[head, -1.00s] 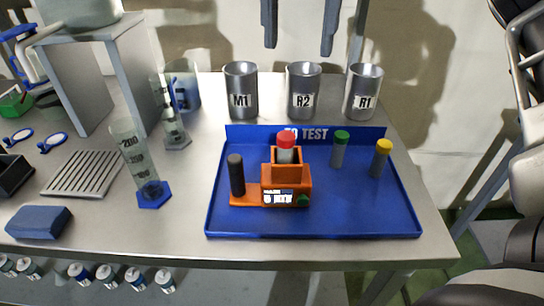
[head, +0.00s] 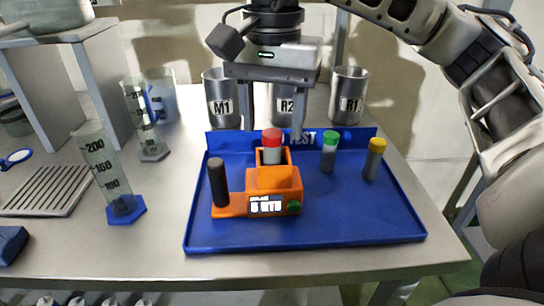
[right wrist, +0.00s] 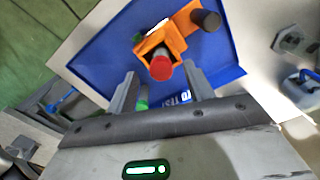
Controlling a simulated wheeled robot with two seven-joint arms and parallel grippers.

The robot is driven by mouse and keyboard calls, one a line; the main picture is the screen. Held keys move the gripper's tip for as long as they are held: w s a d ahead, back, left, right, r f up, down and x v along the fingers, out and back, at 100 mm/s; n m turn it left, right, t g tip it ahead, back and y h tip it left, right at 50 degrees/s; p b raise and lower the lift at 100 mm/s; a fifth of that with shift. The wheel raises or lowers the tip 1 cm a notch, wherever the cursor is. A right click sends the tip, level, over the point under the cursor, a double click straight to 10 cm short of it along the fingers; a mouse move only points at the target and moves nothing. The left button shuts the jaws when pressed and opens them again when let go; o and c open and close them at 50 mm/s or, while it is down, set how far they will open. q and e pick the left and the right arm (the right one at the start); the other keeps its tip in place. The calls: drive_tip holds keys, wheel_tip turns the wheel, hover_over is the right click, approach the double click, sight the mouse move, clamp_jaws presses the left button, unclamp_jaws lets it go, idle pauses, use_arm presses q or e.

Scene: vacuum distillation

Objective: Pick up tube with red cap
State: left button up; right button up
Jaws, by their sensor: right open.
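The tube with the red cap (head: 272,146) stands upright in the orange holder (head: 272,191) on the blue tray (head: 330,232). My right gripper (head: 272,130) is open above and behind the tube, with its fingers pointing down and spread to either side of the red cap in the head view. In the right wrist view the red cap (right wrist: 161,69) lies between and beyond the open fingertips (right wrist: 160,80). The gripper is empty. My left gripper is not in view.
A green-capped tube (head: 330,150) and a yellow-capped tube (head: 374,160) stand on the tray to the right. A black cylinder (head: 218,182) rises from the holder's left. Metal cups R1 (head: 348,95) and M1 (head: 219,98) stand behind. A graduated cylinder (head: 105,170) is left of the tray.

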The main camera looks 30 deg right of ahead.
sight(272, 133)
drive_tip(key=shift+w+f, duration=0.1)
drive_tip(key=shift+f, duration=1.85)
clamp_jaws()
drive_tip(key=shift+r, duration=0.15)
